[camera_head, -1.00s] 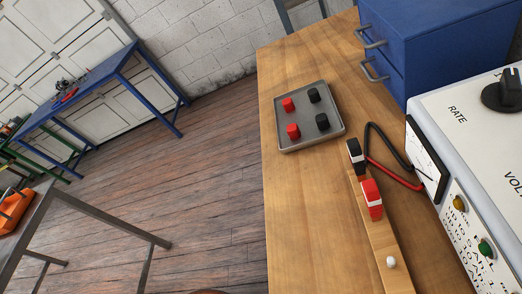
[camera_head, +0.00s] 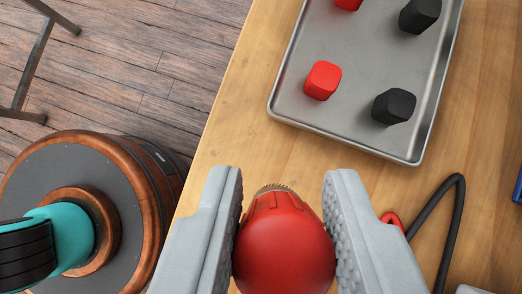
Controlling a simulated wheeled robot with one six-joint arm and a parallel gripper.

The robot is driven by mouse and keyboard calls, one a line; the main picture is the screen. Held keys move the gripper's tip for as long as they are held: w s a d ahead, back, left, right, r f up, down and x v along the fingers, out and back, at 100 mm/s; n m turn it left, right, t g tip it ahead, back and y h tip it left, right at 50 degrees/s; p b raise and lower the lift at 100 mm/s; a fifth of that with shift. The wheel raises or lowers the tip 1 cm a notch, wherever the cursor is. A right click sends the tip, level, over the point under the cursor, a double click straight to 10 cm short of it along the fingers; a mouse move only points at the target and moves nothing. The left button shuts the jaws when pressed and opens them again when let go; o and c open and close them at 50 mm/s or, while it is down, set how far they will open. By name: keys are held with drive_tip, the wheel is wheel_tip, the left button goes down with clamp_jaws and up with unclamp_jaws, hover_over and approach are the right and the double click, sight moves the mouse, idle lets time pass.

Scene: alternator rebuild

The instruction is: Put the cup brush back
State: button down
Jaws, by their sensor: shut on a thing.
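My gripper (camera_head: 283,225) is at the bottom middle of the camera_head view, its two grey jaws shut on a red rounded thing. This seems to be the cup brush (camera_head: 285,255): a smooth red dome with a thin fringe of brass-coloured bristles at its far edge. The jaws stand on its left and right sides. Its lower end is cut off by the picture's edge. It shows over the wooden bench top (camera_head: 235,135); I cannot tell its height above the wood.
A grey metal tray (camera_head: 350,133) lies ahead to the right, holding red (camera_head: 322,80) and black (camera_head: 394,106) blocks. A black cable (camera_head: 454,215) and a red cable end (camera_head: 391,218) lie right of the gripper. Bare bench lies between gripper and tray. The floor (camera_head: 150,60) is beyond the left edge.

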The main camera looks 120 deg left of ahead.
sight(278, 210)
drive_tip(key=shift+f, duration=2.35)
drive_tip(key=shift+f, duration=0.1)
drive_tip(key=c, duration=1.1)
unclamp_jaws()
drive_tip(key=v, duration=1.2)
drive_tip(key=shift+d, duration=0.1)
